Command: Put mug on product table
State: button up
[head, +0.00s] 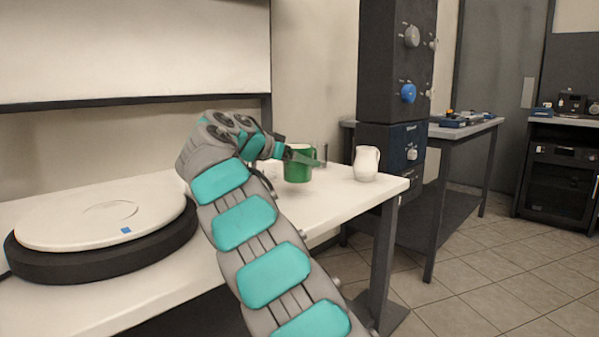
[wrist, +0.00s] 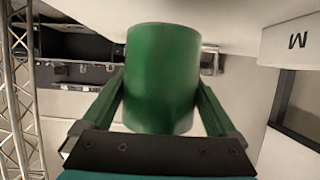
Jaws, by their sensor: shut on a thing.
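The green mug (head: 298,172) is near the far right part of the white table (head: 335,205). My gripper (head: 303,155) is shut on it. In the wrist view the mug (wrist: 162,78) sits between the two fingers of my gripper (wrist: 161,98). I cannot tell whether its base touches the tabletop. A round white turntable (head: 75,225) on a thick black base stands at the left of the same table, with a small blue mark on its rim. Its top is empty. My arm covers part of the table between the turntable and the mug.
A white pitcher (head: 366,163) stands just right of the mug, near the table's right end. A dark column with knobs (head: 394,70) rises behind it. A dark workbench (head: 470,128) stands at the back right. A white panel (head: 130,45) hangs above the turntable.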

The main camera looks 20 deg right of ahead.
aim_at(299, 172)
jog(key=shift+f+b, duration=0.3)
jog(key=shift+f, duration=1.45)
jog(key=shift+f, duration=0.15)
jog(key=o, duration=1.3)
jog(key=shift+r, duration=0.2)
jog(key=v, duration=1.2)
